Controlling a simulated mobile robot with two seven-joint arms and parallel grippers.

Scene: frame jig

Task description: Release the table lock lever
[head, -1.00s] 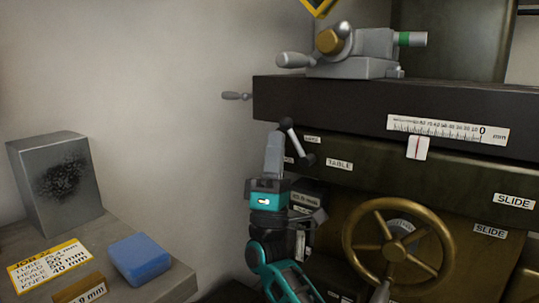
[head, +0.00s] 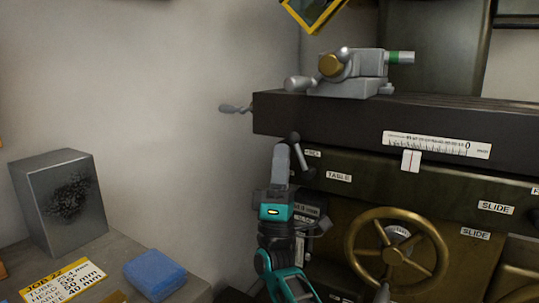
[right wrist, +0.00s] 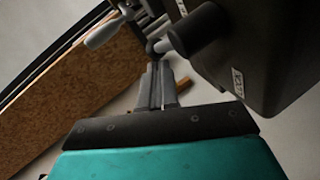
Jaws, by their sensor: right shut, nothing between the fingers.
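The table lock lever (head: 301,154) is a short rod with dark ends on the front of the machine, left of the TABLE label. It slants from upper left to lower right. My right gripper (head: 281,147) is upright just left of the lever, fingers together and empty. In the right wrist view the closed fingertips (right wrist: 160,66) are close to a dark rounded lever end (right wrist: 192,32), beside a block with a LOCK label (right wrist: 237,84). I cannot tell whether they touch. My left gripper is not in view.
A brass handwheel (head: 397,257) is right of my right arm. The dark table (head: 330,115) overhangs above, with a crank handle (head: 235,108) at its left end. A bench at left holds a grey block (head: 62,200), a blue block (head: 154,274) and a job card (head: 62,283).

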